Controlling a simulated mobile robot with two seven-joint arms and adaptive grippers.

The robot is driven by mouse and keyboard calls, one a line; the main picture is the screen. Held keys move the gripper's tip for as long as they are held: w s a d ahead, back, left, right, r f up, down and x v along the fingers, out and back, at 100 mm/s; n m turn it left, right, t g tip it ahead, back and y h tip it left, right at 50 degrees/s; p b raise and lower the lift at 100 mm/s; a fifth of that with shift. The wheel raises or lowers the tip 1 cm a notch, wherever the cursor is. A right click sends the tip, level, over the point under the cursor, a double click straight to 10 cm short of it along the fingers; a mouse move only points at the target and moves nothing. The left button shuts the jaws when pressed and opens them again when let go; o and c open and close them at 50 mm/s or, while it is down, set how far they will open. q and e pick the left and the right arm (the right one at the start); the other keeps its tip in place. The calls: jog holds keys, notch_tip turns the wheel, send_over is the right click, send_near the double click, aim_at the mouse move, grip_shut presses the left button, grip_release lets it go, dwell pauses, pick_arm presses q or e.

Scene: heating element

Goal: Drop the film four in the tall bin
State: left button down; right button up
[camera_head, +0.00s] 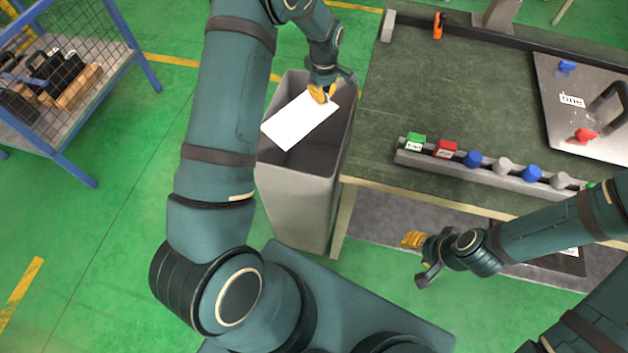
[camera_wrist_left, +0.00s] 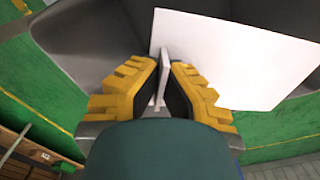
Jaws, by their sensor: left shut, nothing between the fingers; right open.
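The film, a white rectangular sheet (camera_head: 299,121), is at the mouth of the tall grey bin (camera_head: 293,192), tilted across its opening. I cannot tell whether it touches the rim. My left gripper (camera_head: 321,93) is at the film's upper right end, over the bin, with its yellow fingers shut. In the left wrist view the film (camera_wrist_left: 235,60) spreads beyond the fingertips (camera_wrist_left: 165,85), and a thin pale tab shows by them; a firm hold is not clear. My right gripper (camera_head: 417,258) is open and empty, in front of the table. No number is readable on the film.
The green-topped table (camera_head: 450,85) adjoins the bin on the right. It carries a rack (camera_head: 490,176) of coloured pieces, a metal plate (camera_head: 590,130) and an orange tool (camera_head: 438,25). A blue-framed mesh cart (camera_head: 75,80) stands left. Floor between cart and bin is clear.

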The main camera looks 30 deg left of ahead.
pick_arm(q)
jog(key=shift+f+b, duration=0.3)
jog(key=shift+f, duration=0.5)
jog(key=c, duration=1.1)
grip_release()
jog(key=shift+o, duration=0.2)
jog(key=shift+r, duration=0.15)
notch_tip(320, 180, up, 12)
jog(key=shift+f, duration=0.1)
